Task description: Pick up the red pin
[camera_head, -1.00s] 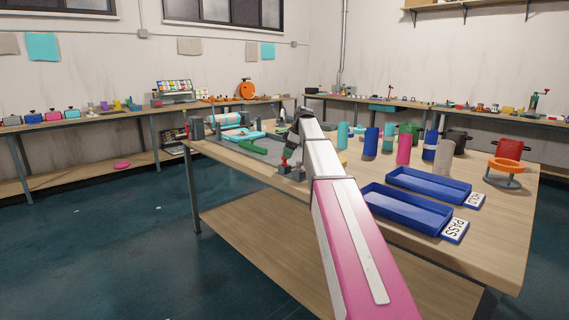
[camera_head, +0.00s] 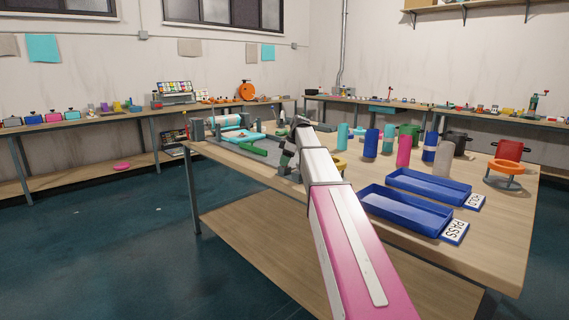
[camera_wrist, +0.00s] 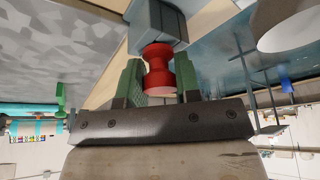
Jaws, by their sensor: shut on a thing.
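The red pin (camera_wrist: 158,70) shows in the wrist view as a short spool shape with a narrow waist. My gripper (camera_wrist: 160,78) is shut on it, with a green finger pad on each side. The pin's far end meets or overlaps a grey block (camera_wrist: 155,22); I cannot tell whether it is still seated there.
Two blue trays (camera_head: 405,212) with label cards lie on the table (camera_head: 470,255) at right. Several coloured cylinders (camera_head: 404,150) stand behind them. An orange ring stand (camera_head: 505,168) is at the right edge. A grey board with a green part (camera_head: 252,148) lies left of my gripper.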

